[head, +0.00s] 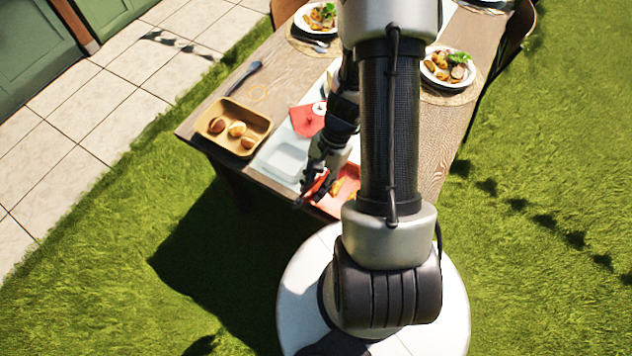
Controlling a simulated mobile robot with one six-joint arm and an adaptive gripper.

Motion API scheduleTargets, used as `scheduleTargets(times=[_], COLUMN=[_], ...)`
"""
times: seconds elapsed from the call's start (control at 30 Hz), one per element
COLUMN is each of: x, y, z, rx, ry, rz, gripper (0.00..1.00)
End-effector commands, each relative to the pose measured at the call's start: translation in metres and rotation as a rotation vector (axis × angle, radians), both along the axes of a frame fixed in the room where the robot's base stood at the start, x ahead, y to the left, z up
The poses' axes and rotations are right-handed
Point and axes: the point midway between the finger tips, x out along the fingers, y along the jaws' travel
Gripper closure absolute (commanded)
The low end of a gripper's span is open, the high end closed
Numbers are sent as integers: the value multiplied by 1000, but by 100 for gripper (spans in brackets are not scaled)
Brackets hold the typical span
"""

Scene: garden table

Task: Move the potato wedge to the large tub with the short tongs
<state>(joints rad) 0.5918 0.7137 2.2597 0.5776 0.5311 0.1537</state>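My gripper (312,188) is low over the near edge of the table, at the left end of an orange-red tray (350,186). Its fingers are small and dark here, and I cannot tell whether they hold anything. A small yellow-orange piece, perhaps the potato wedge (337,187), lies on the tray just right of the gripper. A pale, clear rectangular tub (284,160), possibly the large tub, stands left of the gripper. I cannot make out the short tongs for certain. My arm hides part of the tray and table.
A tan tray (256,143) with several round brown items stands at the table's left corner. A dark utensil (244,77) lies behind it. A red item (307,119) lies beyond the tub. Plates of food (318,17) (447,66) sit on mats farther back.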

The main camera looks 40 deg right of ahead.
Motion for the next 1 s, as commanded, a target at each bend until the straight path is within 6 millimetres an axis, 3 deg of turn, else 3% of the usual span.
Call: scheduleTargets(times=[0.6,1.0], x=[0,0], y=[0,0], z=[-66,-80], rx=[1,0], ry=[0,0], rz=[0,0], gripper=[76,76])
